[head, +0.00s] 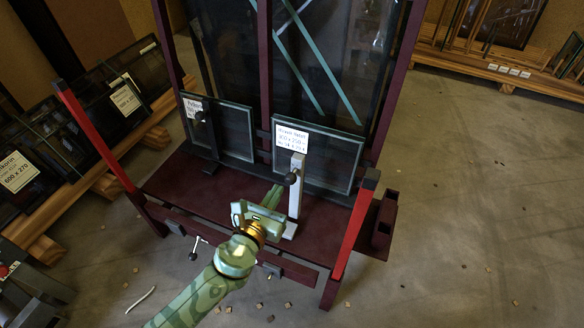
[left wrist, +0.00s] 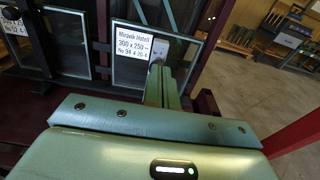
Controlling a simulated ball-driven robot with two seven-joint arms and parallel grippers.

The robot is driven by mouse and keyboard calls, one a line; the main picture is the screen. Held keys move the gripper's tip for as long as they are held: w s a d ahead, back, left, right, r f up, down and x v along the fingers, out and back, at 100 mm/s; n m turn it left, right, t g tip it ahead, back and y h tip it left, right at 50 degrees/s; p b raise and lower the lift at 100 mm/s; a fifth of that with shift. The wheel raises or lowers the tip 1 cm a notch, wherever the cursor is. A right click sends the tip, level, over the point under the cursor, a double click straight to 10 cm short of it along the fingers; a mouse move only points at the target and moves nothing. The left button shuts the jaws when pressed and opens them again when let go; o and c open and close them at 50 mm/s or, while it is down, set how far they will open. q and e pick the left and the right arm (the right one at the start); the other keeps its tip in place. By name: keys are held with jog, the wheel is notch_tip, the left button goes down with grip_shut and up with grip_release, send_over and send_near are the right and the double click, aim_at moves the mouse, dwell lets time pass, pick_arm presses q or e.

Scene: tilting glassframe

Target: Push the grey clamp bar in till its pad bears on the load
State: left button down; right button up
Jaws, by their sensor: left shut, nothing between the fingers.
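The light grey clamp bar (head: 296,200) stands upright on the dark red deck, with a black knob (head: 291,179) on its near side. The load behind it is a small framed glass pane (head: 338,160) with a white label (head: 292,137). My left gripper (head: 278,190) is shut and empty, its fingertips close to the bar at knob height. The pad and any gap to the pane are hidden.
A second pane (head: 235,132) with a dark clamp post (head: 208,130) stands to the left. Red posts (head: 95,135) (head: 352,225) rise at both front corners of the deck (head: 215,193). Racks of glass (head: 100,100) stand at left. The floor at right (head: 480,200) is mostly clear.

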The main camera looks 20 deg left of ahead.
aim_at(295, 161)
pick_arm(q)
jog(key=w, duration=0.3)
jog(key=w+b, duration=0.1)
jog(key=w, duration=0.2)
jog(key=w+f, duration=0.1)
jog(key=w, duration=0.2)
jog(key=shift+d+b, duration=0.15)
jog(key=shift+b, duration=0.2)
jog(key=shift+w, duration=0.4)
pick_arm(e)
jog(key=w+r+t, duration=0.1)
jog(key=w+r, duration=0.4)
jog(key=shift+w+d+r+n+h, duration=0.2)
jog(key=shift+d+n+h, duration=0.1)
jog(key=shift+d+h, duration=0.1)
pick_arm(q)
jog(key=shift+r, duration=0.1)
pick_arm(e)
jog(key=shift+w, duration=0.1)
